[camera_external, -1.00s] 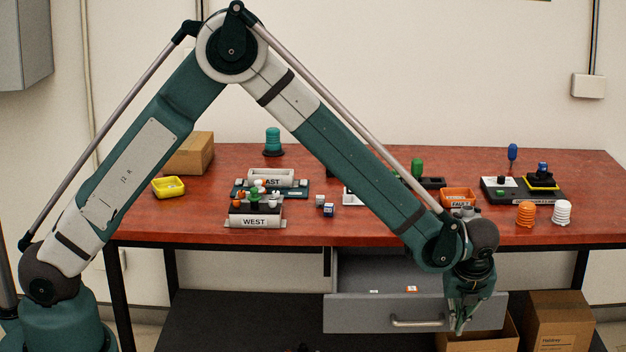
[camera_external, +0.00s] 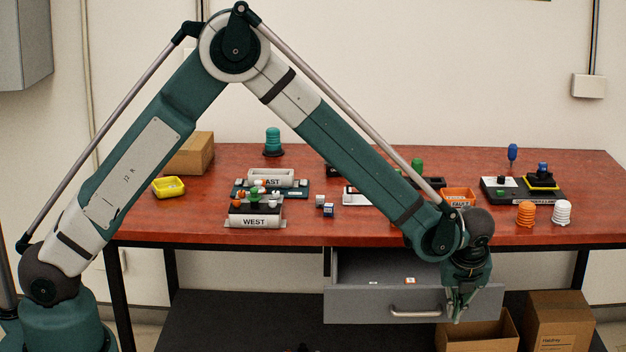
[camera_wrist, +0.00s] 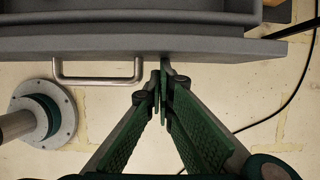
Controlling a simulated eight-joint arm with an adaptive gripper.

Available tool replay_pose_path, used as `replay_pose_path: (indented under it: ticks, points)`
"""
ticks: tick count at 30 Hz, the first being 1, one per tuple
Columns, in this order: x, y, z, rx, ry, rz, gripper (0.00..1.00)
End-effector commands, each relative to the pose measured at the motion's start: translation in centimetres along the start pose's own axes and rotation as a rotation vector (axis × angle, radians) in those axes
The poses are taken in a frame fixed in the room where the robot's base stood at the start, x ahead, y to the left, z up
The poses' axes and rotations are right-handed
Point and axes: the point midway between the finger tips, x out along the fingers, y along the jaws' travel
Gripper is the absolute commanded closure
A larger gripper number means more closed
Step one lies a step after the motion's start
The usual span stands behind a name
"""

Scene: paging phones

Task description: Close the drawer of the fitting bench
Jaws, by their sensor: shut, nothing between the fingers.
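The grey drawer (camera_external: 365,308) of the fitting bench (camera_external: 300,238) stands partly open under the red-brown top, with its inside and two small items showing. Its silver bar handle (camera_external: 415,312) is on the front, and also shows in the wrist view (camera_wrist: 97,72). My gripper (camera_external: 457,318) is shut and empty, pointing down at the right part of the drawer front. In the wrist view, my gripper's fingertips (camera_wrist: 163,80) are at the grey drawer front (camera_wrist: 200,45), just right of the handle, and appear to touch it.
Small parts, trays and the WEST block (camera_external: 254,222) stand on the bench top. A black cable (camera_wrist: 300,80) hangs at the right.

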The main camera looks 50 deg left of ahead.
Motion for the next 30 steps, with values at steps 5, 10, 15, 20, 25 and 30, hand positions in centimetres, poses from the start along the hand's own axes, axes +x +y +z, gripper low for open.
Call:
replay_pose_path:
  ticks: [5, 10, 15, 20, 25, 30]
  points:
    - [1.7, 0.1, 4.2, -0.004, -0.001, 0.002, 1.00]
    - [3.4, 0.1, 8.6, -0.004, -0.001, 0.002, 1.00]
    - [5.2, 0.1, 12.9, -0.004, -0.001, 0.002, 1.00]
    - [6.5, 0.1, 16.4, -0.002, -0.001, 0.001, 1.00]
    - [7.6, 0.1, 19.0, -0.001, 0.000, 0.001, 1.00]
    - [8.1, 0.1, 20.4, -0.001, 0.000, 0.001, 1.00]
